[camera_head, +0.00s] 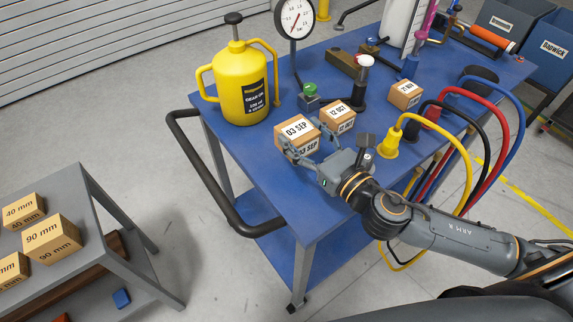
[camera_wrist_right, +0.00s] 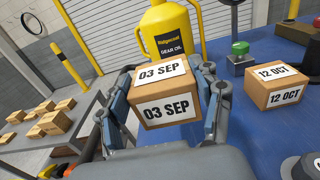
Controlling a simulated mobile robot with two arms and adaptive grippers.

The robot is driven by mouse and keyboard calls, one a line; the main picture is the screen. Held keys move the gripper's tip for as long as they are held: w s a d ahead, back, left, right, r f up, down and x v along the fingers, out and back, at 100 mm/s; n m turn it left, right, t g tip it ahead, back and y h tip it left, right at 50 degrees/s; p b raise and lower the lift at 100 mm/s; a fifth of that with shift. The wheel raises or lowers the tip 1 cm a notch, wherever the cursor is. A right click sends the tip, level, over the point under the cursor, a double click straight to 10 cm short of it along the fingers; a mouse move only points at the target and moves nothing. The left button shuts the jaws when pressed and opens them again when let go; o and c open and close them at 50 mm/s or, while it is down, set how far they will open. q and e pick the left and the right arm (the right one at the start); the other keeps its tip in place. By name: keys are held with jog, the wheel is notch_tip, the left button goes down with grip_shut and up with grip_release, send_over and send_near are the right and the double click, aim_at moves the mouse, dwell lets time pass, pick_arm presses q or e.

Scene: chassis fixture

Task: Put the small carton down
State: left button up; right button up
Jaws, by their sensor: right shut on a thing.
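The small carton labelled 03 SEP (camera_head: 297,132) is brown cardboard with white labels. My right gripper (camera_head: 306,149) is shut on it, with a finger on each side. In the right wrist view the carton (camera_wrist_right: 164,92) sits upright between the two fingers of the right gripper (camera_wrist_right: 168,108). It is over the near left part of the blue cart top (camera_head: 262,165); its underside is hidden, so I cannot tell if it touches the surface. My left gripper is not in view.
A 12 OCT carton (camera_head: 338,117) stands just behind and right of the held one. A 21 NOV carton (camera_head: 405,95) is farther right. A yellow gear oil jug (camera_head: 240,85) stands behind left. Coloured hoses (camera_head: 466,165) loop at right. The cart's front left surface is bare.

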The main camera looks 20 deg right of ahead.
jog(key=a+f, duration=0.2)
jog(key=f, duration=0.1)
jog(key=s+a+f, duration=0.1)
jog(key=a+f, duration=0.1)
jog(key=shift+s+f+b, duration=0.1)
jog(key=shift+f+b, duration=0.05)
jog(key=shift+b, duration=0.25)
notch_tip(320, 180, down, 4)
jog(key=shift+s+a+r+b, duration=0.1)
jog(key=shift+a+r+b, duration=0.1)
jog(key=shift+b, duration=0.45)
jog(key=o, duration=1.4)
jog(key=shift+f, duration=0.1)
